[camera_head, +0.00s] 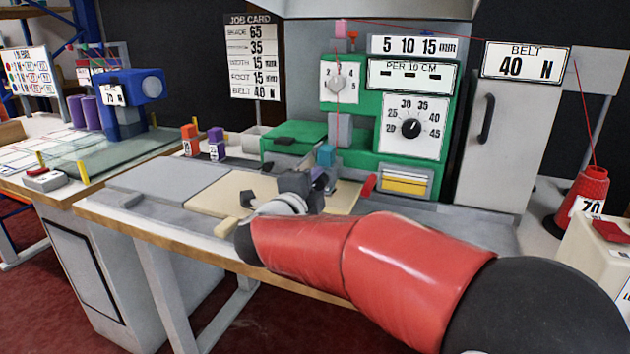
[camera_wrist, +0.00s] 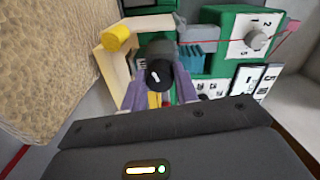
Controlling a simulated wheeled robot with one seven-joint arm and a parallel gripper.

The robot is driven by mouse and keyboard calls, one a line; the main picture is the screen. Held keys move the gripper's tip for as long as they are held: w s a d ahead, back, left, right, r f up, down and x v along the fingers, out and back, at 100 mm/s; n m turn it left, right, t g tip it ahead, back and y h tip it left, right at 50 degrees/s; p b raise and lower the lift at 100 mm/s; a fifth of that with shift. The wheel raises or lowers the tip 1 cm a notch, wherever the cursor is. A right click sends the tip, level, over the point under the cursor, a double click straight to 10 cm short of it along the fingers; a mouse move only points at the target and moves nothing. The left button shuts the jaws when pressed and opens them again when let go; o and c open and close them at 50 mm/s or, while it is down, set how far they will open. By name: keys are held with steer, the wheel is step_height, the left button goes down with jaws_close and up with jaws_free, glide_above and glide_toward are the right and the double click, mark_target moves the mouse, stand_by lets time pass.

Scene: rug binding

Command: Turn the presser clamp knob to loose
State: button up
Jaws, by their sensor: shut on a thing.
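The presser clamp knob (camera_wrist: 158,76) is a black round knob with a white mark, seen in the wrist view between my fingers. My gripper (camera_wrist: 160,92) is shut on it, with a purple-grey finger on each side. In the head view my gripper (camera_head: 318,182) is at the front of the green sewing machine (camera_head: 285,141), below a teal block (camera_head: 326,155). My gripper hides the knob there. I cannot read any loose or tight label beside the knob.
A dial with a black pointer knob (camera_head: 411,128) and a grey numbered knob (camera_head: 338,80) are on the machine. A red lever (camera_head: 369,185) is close to the right of my gripper. Orange (camera_head: 190,140) and purple (camera_head: 216,143) spools stand left. The grey table top (camera_head: 170,180) is clear.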

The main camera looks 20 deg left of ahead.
steer(key=shift+n, duration=0.8)
steer(key=o, duration=1)
steer(key=s, duration=0.5)
steer(key=s+a+b, duration=0.1)
steer(key=s, duration=0.2)
